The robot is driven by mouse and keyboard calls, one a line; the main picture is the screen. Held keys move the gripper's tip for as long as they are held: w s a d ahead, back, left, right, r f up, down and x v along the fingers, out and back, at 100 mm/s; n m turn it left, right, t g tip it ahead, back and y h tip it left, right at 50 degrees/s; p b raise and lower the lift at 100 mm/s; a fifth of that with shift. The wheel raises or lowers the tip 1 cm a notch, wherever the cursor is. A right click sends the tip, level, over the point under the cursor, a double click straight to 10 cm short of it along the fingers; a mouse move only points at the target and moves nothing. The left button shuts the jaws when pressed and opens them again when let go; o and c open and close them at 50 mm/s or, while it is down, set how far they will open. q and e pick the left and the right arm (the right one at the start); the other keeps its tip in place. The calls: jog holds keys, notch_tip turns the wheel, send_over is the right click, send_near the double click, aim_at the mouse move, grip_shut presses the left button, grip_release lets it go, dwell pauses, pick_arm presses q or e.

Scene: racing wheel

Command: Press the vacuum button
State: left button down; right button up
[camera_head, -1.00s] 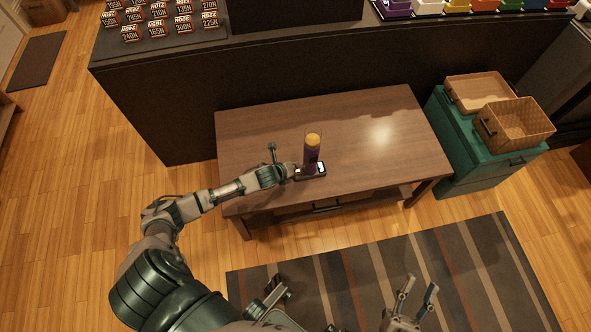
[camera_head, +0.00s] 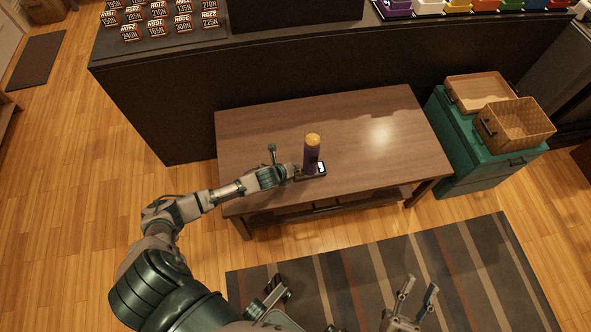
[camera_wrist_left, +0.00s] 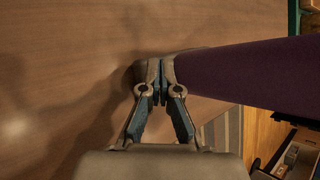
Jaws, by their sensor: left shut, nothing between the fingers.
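The vacuum device has a dark base with a small bright panel (camera_head: 320,168) and stands on the brown table (camera_head: 375,135). A purple cylinder with an orange top (camera_head: 312,155) stands upright on it. The cylinder also shows large in the left wrist view (camera_wrist_left: 250,72). My left gripper (camera_head: 293,171) is shut and empty, with its fingertips right beside the base of the cylinder. In the left wrist view my fingertips (camera_wrist_left: 160,68) are together at the grey base; contact is hard to tell. The button itself is hidden or too small to make out. My right gripper (camera_head: 418,292) is open and empty over the rug.
A dark counter (camera_head: 140,105) with labelled boxes and coloured bins stands behind the table. A green cabinet (camera_head: 480,140) with a wooden tray (camera_head: 478,92) and a woven basket (camera_head: 520,125) stands to the right. The table's right side is clear.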

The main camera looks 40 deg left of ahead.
aim_at(311, 159)
pick_arm(q)
jog(key=shift+d, duration=0.2)
pick_arm(e)
jog(key=shift+d, duration=0.2)
pick_arm(q)
jog(key=shift+r, duration=0.1)
jog(key=shift+a+r+p, duration=0.1)
jog(key=shift+r+p, duration=0.35)
jog(key=shift+p, duration=0.15)
pick_arm(e)
jog(key=shift+s+r, duration=0.1)
jog(key=shift+r, duration=0.75)
pick_arm(q)
jog(key=shift+r+p, duration=0.4)
jog(key=shift+r, duration=0.15)
notch_tip(311, 159, up, 5)
jog(key=p, duration=0.4)
pick_arm(e)
notch_tip(311, 159, up, 8)
jog(key=shift+s+f+t+y, duration=0.2)
jog(key=shift+t+y, duration=0.2)
pick_arm(q)
jog(key=shift+f, duration=0.15)
pick_arm(e)
jog(key=shift+f, duration=0.1)
